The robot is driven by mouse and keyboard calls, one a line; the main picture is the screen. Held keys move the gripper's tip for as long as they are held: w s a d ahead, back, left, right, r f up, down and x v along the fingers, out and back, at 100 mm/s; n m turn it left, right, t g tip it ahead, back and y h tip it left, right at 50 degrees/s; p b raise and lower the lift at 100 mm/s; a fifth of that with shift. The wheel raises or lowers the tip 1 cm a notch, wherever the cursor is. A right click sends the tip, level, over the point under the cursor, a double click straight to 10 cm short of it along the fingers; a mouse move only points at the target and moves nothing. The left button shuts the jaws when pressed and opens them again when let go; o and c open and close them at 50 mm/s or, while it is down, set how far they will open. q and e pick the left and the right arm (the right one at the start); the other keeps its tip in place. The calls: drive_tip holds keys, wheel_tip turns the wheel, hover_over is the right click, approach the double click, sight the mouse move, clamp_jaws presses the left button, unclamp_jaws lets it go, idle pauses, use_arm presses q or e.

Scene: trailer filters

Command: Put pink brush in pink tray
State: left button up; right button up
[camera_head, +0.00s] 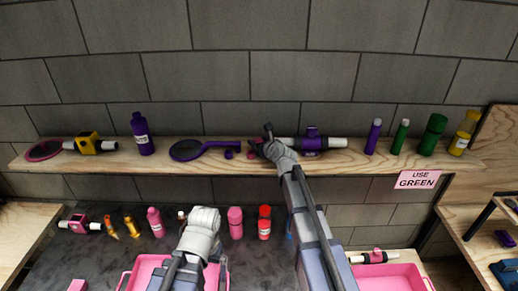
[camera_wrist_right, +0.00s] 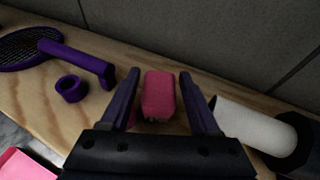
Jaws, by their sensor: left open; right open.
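The pink brush (camera_wrist_right: 158,97) is a rounded pink block on the wooden shelf, seen in the right wrist view. My right gripper (camera_wrist_right: 159,76) is open, with one finger on each side of the brush and small gaps between. In the head view my right gripper (camera_head: 260,146) is over the shelf and mostly hides the brush. My left gripper (camera_head: 203,217) is low, over the dark counter by a pink tray (camera_head: 126,277); its fingers are mostly hidden. Another pink tray (camera_head: 425,277) is at the lower right, and a pink edge (camera_wrist_right: 22,165) shows in the wrist view.
A purple ring (camera_wrist_right: 71,88) and purple racket-like tool (camera_wrist_right: 75,57) lie left of the brush. A white-ended purple cylinder (camera_head: 318,143) lies close on the right. A wall (camera_head: 230,75) is behind the shelf.

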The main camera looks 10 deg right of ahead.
sight(259, 141)
drive_tip(key=shift+s, duration=0.1)
drive_tip(key=shift+c, duration=0.2)
clamp_jaws()
drive_tip(key=shift+r, duration=0.15)
wheel_tip(259, 141, up, 10)
drive_tip(key=p, duration=1)
